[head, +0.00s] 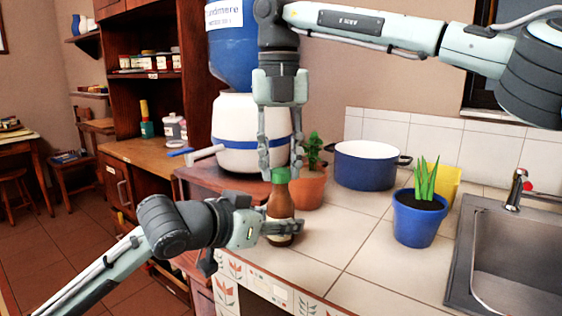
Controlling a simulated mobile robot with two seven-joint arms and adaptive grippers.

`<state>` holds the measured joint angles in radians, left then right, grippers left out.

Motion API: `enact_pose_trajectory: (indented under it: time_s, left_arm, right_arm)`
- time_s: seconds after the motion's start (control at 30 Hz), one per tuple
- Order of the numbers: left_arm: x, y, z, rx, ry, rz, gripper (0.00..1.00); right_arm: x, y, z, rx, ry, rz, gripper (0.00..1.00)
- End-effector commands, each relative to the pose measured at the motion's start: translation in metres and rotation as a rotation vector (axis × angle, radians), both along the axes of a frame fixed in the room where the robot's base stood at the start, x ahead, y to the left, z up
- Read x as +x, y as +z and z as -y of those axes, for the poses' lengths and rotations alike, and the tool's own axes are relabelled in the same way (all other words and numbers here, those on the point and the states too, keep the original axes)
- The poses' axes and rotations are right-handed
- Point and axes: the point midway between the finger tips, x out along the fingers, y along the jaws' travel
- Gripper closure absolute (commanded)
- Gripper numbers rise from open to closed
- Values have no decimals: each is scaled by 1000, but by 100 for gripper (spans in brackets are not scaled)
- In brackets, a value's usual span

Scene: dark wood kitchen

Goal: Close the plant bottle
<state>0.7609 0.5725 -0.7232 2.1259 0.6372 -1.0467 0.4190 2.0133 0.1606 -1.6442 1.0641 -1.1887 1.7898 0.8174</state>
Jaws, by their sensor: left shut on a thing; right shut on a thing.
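A brown bottle (280,203) stands upright near the front left edge of the tiled counter. A green cap (280,175) sits at the top of its neck. My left gripper (284,229) reaches in from the left and is shut on the lower part of the bottle. My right gripper (281,168) points straight down from above and is shut on the green cap. Its fingers hide the sides of the cap, and I cannot tell how tightly the cap sits on the neck.
A terracotta pot (308,188) with a plant stands just behind the bottle. A blue pot (366,168), a blue planter (418,222), a yellow pot (447,184) and the sink (520,262) lie to the right. A white-and-blue water dispenser (238,155) stands behind left. Counter tiles right of the bottle are clear.

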Motion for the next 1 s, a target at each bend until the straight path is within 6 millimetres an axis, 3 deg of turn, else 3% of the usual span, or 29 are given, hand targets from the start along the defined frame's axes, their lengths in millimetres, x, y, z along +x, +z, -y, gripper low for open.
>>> enact_pose_trajectory:
  time_s: [0.5, 0.7, 0.9, 0.93, 1.0]
  left_arm:
    - [0, -1, 0, 1, 0, -3, 100]
    - [0, -1, 0, 1, 0, -3, 100]
    - [0, -1, 0, 1, 1, -3, 100]
    - [0, -1, 0, 1, 0, -3, 100]
    - [0, -1, 0, 1, 0, -3, 100]
  right_arm:
    - [1, 0, -1, 0, -1378, 1, 81]
    - [2, 0, -2, 1, -1828, 1, 81]
    - [2, 0, -2, 2, -1885, 0, 81]
    - [2, 0, -2, 2, -1885, 0, 66]
    - [2, 0, -2, 1, -1884, 0, 57]
